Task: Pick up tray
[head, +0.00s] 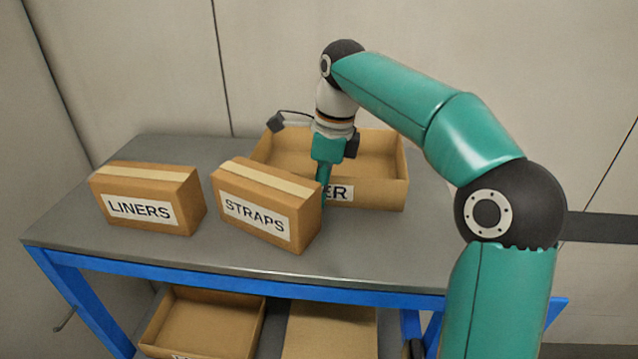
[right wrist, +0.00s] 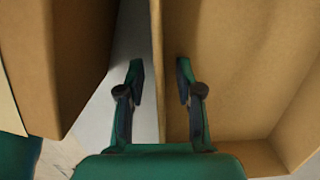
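The tray (head: 385,192) is an open cardboard box on the grey table top, with a white label partly hidden by my arm; only "ER" shows. In the right wrist view the tray's wall (right wrist: 157,50) runs between my fingers. My right gripper (head: 323,190) points down at the tray's front wall, beside the STRAPS box. In the right wrist view my right gripper (right wrist: 160,80) is open, with one finger on the outer side of the wall and one over the inside. A gap shows on both sides of the wall. My left gripper is not in view.
A closed STRAPS box (head: 265,210) stands close to the tray's front left. A closed LINERS box (head: 148,200) is further left. The table (head: 200,255) has free room at its front and right. Below, a shelf holds another open tray (head: 205,325) and a cardboard item (head: 330,330).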

